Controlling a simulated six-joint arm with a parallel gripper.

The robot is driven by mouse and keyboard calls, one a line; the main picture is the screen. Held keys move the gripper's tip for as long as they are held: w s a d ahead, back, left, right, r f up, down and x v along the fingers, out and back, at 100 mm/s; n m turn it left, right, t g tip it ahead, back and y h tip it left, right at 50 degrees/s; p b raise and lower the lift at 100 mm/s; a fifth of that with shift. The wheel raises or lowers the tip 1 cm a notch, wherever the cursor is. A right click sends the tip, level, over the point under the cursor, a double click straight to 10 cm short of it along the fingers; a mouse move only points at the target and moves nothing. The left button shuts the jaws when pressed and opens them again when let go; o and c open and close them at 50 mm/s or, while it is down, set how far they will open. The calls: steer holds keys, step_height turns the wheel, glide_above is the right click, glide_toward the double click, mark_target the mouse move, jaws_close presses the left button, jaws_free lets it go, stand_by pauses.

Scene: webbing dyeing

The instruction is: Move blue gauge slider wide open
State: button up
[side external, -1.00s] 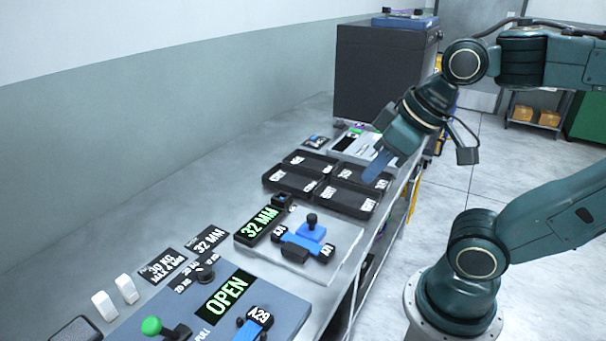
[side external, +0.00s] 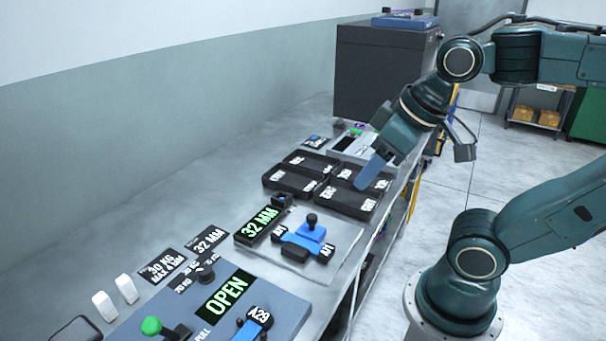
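The blue gauge slider (side external: 312,233) has a black knob on top and sits on a light plate on the bench. Black blocks lie at its ends. Beside it, a black display (side external: 261,224) reads 32 MM in green. My gripper (side external: 371,178) is above the black trays, up and to the right of the slider and apart from it. A blue finger shows pointing down and left. The second finger cannot be made out, so its opening is unclear. Nothing is seen held.
Several black labelled trays (side external: 283,181) lie behind the slider. A blue-grey panel (side external: 285,302) in front has an OPEN display, a green knob (side external: 151,326) and a black knob. A dark cabinet (side external: 372,75) stands at the back. The bench left of the trays is clear.

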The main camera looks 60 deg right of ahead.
steer(key=w, duration=0.1)
steer(key=n+g, duration=0.5)
steer(key=n, duration=0.4)
glide_above(312, 216)
step_height(312, 216, down, 6)
step_height(312, 216, down, 14)
steer(key=shift+r, duration=0.1)
stand_by(0.3)
jaws_close()
